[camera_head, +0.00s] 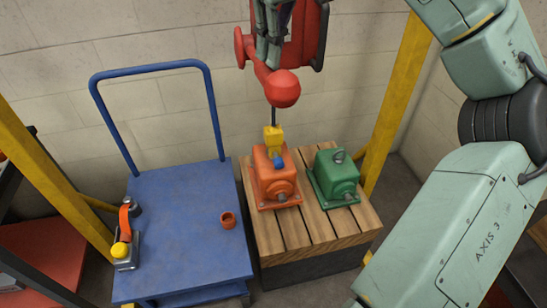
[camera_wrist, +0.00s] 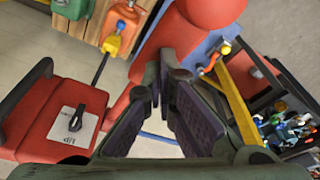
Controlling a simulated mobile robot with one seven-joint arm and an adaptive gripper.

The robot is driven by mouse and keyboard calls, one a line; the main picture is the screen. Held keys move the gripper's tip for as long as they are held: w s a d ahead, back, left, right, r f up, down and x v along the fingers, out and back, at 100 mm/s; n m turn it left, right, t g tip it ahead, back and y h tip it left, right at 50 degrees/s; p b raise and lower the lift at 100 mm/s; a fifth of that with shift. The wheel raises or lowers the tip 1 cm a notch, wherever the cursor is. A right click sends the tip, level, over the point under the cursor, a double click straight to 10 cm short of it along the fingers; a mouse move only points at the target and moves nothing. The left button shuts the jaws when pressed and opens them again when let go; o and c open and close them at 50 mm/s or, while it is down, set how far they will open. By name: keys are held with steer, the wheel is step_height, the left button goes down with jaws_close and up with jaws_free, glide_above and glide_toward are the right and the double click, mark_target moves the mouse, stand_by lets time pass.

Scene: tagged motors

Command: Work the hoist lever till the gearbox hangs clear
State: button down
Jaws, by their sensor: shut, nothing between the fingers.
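The red hoist (camera_head: 303,35) hangs at the top centre; its body with a white label shows at left in the wrist view (camera_wrist: 50,125). Its red lever (camera_head: 258,68) slopes down to a large ball knob (camera_head: 284,90), also in the wrist view (camera_wrist: 208,10). A dark line runs down to a yellow hook (camera_head: 273,137) at the orange gearbox (camera_head: 268,182), which appears to rest on the slatted wooden pallet (camera_head: 325,235). My gripper (camera_wrist: 165,82) is shut and empty, close by the lever; whether it touches is unclear. Its tips are partly hidden in the head view.
A green gearbox (camera_head: 336,176) stands right of the orange one. Yellow posts (camera_head: 398,95) flank the area. A cluttered rack (camera_wrist: 285,120) shows at right in the wrist view.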

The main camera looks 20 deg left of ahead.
steer(key=shift+f, duration=0.15)
steer(key=shift+s+f+b, duration=0.1)
steer(key=shift+f+b, duration=0.3)
steer(key=shift+f, duration=0.1)
steer(key=shift+r+p, duration=1.05)
steer(key=shift+r, duration=0.7)
